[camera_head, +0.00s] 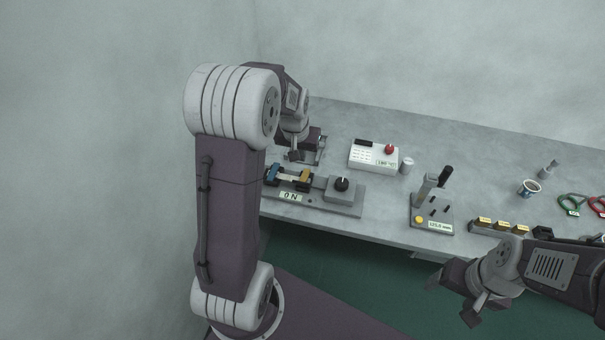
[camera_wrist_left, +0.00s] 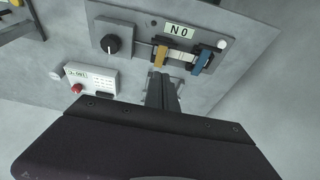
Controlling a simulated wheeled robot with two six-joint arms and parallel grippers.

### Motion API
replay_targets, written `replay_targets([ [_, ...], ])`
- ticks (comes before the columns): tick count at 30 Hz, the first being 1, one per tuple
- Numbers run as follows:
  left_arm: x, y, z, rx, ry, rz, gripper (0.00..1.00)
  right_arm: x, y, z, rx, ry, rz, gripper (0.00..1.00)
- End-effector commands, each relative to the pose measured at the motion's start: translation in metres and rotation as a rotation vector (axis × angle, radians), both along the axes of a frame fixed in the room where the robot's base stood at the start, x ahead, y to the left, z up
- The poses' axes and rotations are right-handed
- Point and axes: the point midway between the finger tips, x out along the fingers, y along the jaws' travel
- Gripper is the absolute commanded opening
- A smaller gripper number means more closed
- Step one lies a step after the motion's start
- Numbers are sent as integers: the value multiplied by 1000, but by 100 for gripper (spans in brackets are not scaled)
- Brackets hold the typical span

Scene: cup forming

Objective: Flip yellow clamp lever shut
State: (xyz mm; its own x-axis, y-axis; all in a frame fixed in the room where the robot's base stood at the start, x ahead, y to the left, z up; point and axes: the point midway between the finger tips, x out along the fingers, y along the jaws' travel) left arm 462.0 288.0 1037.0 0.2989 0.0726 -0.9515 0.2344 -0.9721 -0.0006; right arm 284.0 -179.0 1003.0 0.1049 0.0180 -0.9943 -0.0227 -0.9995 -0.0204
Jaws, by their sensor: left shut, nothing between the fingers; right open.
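The yellow clamp lever (camera_head: 305,175) is on a grey fixture plate (camera_head: 350,203) at the left of the table. A blue clamp lever (camera_head: 272,173) is beside it. The left wrist view also shows the yellow lever (camera_wrist_left: 160,56) and the blue lever (camera_wrist_left: 203,60), with a pale strip between them. My left gripper (camera_head: 295,155) is shut and empty, with its fingertips (camera_wrist_left: 162,80) close to the yellow lever. I cannot tell whether they touch it, nor the lever's exact angle. My right gripper (camera_head: 452,292) is open and empty, in front of the table edge.
A black knob (camera_head: 342,184) sits on the same plate, right of the levers. A white box with a red button (camera_head: 389,149) is behind. A lever stand (camera_head: 432,208), several yellow-topped blocks (camera_head: 484,222) and a cup (camera_head: 529,188) are further right.

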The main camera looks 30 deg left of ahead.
Motion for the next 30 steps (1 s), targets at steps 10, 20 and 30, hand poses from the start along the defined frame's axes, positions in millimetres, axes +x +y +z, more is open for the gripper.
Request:
replay_targets([
  [10,22,5,-73,-1,4,0,0,0,0,3,0,-1,0,72],
  [20,4,1,-103,0,0,0,0,0,0,6,0,-1,0,72],
  [30,4,1,-105,0,0,-1,0,0,0,5,0,0,0,72],
])
